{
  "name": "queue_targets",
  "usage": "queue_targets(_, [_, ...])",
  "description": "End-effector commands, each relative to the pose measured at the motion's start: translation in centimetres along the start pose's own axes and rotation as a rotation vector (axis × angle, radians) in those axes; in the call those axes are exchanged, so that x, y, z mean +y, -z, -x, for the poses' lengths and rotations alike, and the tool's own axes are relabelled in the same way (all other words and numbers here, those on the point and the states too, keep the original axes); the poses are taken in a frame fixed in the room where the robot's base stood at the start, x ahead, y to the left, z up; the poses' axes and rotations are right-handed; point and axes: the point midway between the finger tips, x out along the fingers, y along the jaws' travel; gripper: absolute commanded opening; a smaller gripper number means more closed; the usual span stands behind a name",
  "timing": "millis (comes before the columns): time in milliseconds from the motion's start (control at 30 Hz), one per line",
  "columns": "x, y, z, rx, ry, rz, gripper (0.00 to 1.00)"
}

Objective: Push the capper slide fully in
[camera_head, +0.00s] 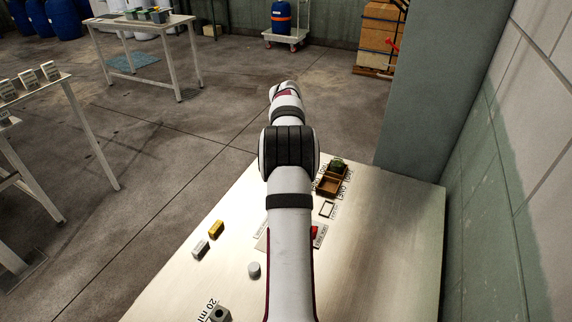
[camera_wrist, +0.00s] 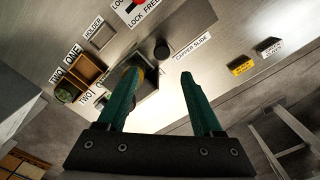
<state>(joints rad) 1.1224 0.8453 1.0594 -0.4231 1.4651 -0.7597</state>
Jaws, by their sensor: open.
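In the wrist view, my gripper (camera_wrist: 160,85) is open, its two green fingers apart with nothing held between them. Beyond the fingertips, a round dark knob (camera_wrist: 161,53) stands beside the "CAPPER SLIDE" label (camera_wrist: 192,46). A dark block (camera_wrist: 149,84) lies partly behind the left finger, with a yellowish part at that finger's edge. How far in the slide is cannot be told. In the head view, my arm covers most of the capper, leaving a pale plate edge (camera_head: 262,241) and a red part (camera_head: 315,232) beside it.
A brown two-compartment tray (camera_head: 329,185) holding a green item stands at the table's back. An outlined holder (camera_head: 327,209) is in front. The table's right side is clear beside the wall.

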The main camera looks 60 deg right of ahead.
Motion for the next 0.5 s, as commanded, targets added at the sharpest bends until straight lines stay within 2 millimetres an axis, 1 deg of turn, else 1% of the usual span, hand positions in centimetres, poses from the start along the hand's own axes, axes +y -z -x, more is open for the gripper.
queue_targets(33, [0.0, 0.1, 1.1, 0.003, -0.001, 0.000, 0.68])
queue_targets(100, [0.0, 0.1, 2.4, 0.003, -0.001, 0.000, 0.68])
queue_targets(200, [0.0, 0.0, 3.6, 0.001, -0.001, 0.000, 0.68])
queue_targets(300, [0.0, 0.0, 4.1, 0.000, 0.000, 0.000, 0.68])
queue_targets(500, [0.0, 0.0, 4.1, 0.000, 0.000, 0.000, 0.68])
